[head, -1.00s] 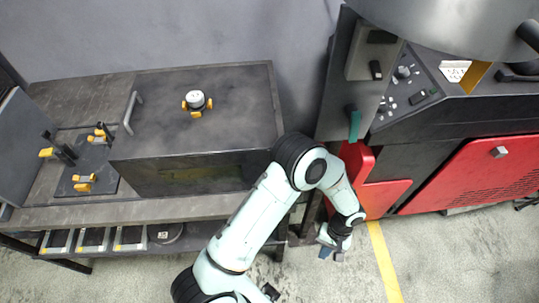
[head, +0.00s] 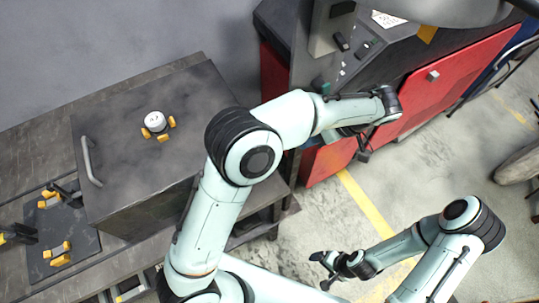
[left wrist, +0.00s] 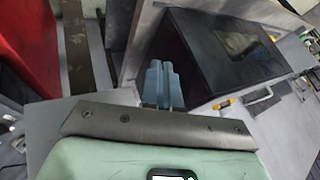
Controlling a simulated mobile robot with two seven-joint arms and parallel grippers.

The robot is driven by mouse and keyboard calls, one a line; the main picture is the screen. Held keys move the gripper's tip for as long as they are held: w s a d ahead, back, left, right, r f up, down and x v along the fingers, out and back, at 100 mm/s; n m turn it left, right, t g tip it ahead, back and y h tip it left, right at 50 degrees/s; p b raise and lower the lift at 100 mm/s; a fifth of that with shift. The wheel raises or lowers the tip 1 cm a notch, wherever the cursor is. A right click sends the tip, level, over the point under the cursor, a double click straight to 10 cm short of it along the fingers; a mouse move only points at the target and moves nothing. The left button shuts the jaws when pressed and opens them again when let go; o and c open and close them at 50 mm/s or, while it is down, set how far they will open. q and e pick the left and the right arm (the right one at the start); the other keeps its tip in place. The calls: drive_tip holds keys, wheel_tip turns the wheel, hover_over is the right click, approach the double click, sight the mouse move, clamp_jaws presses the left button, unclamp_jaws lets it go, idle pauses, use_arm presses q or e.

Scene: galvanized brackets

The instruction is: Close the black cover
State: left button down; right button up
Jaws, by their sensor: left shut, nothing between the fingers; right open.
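A dark box (head: 185,85) with a bar handle (head: 90,160) on its left side sits on the workbench. I cannot tell which of these is the black cover. My left gripper (head: 363,154) is in front of the machine's red side, apart from the dark box. In the left wrist view its blue fingers (left wrist: 163,85) are together and empty, with a dark windowed face (left wrist: 225,50) beyond them. My right gripper (head: 322,271) is open and empty, low over the floor.
A white round part with yellow pieces (head: 155,122) lies on the box. Yellow clamps (head: 58,252) sit on a dark plate at lower left. The machine's red door (head: 450,80) is at upper right. The floor (head: 400,180) is open between the arms.

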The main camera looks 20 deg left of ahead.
use_arm(q)
drive_tip(key=s+a+f, duration=0.4)
drive_tip(key=a+f, duration=0.3)
drive_tip(key=shift+a+b, duration=0.35)
drive_tip(key=shift+s, duration=0.1)
